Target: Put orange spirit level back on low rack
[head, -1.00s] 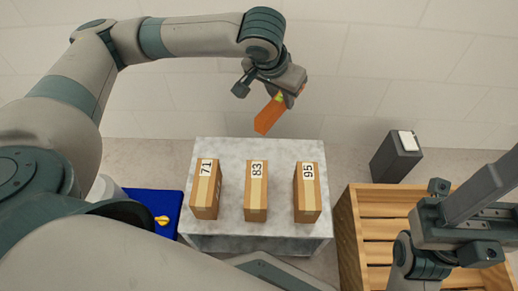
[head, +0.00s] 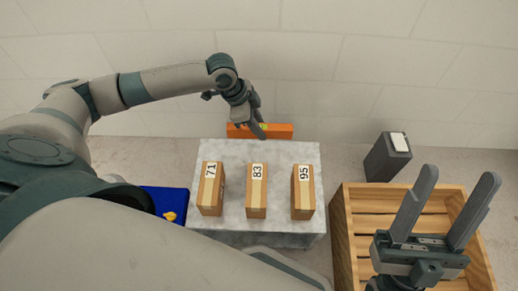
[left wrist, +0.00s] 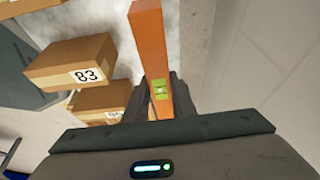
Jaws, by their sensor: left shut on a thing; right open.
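The orange spirit level (head: 279,131) lies roughly level along the picture's width, at the far edge of the grey stone-like table, and its green vial shows in the left wrist view (left wrist: 160,90). My left gripper (head: 262,130) is shut on the level around its middle part, near the vial. I cannot tell whether the level touches the table or hangs above it. My right gripper (head: 440,210) is open and empty above the wooden crate. I cannot make out a low rack for certain.
Cardboard boxes 71 (head: 210,190), 83 (head: 257,192) and 95 (head: 303,193) stand on the grey table (head: 235,225). A wooden crate (head: 341,225) and a dark grey box (head: 388,158) stand at the right. A blue mat (head: 165,198) with a small yellow thing lies at the left.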

